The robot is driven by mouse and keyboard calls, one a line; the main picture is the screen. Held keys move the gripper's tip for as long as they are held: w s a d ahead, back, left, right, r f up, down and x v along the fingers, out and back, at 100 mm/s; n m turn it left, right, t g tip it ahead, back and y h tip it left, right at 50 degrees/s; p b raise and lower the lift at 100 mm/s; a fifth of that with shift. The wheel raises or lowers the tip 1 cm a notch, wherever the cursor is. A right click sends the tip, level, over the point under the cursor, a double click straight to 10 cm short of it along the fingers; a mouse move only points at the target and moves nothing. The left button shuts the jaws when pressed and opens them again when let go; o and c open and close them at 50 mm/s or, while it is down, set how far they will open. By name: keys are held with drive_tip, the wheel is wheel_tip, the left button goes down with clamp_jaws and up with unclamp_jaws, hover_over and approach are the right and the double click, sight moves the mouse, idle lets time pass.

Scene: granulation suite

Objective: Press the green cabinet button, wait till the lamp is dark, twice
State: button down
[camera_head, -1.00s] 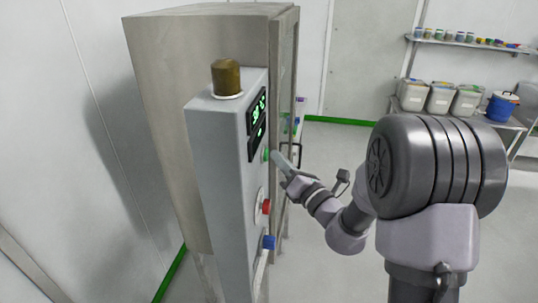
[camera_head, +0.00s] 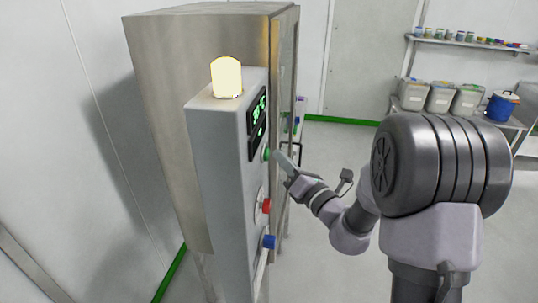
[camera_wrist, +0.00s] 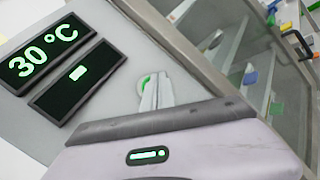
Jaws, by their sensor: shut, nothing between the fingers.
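The green button (camera_head: 267,154) is on the front of the grey control panel (camera_head: 222,170), below the display. In the wrist view the green button (camera_wrist: 146,82) shows partly behind my fingers. My gripper (camera_head: 276,155) is shut and empty, with its fingertips at or very near the button; I cannot tell whether they touch it. The closed fingers also show in the wrist view (camera_wrist: 155,93). The lamp (camera_head: 227,77) on top of the panel is lit, pale yellow-white. The steel cabinet (camera_head: 185,65) stands behind the panel.
A red button (camera_head: 266,206) and a blue button (camera_head: 269,242) sit lower on the panel. The display (camera_wrist: 50,62) reads 30 °C. A bench with tubs (camera_head: 440,97) and a blue bucket (camera_head: 502,106) stands at the back right. The floor between is clear.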

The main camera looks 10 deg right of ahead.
drive_tip(key=shift+s+d, duration=0.1)
drive_tip(key=shift+d, duration=0.15)
drive_tip(key=d, duration=0.1)
drive_tip(key=s+d, duration=0.1)
drive_tip(key=d, duration=0.2)
drive_tip(key=shift+s+d, duration=0.25)
drive_tip(key=shift+d, duration=0.15)
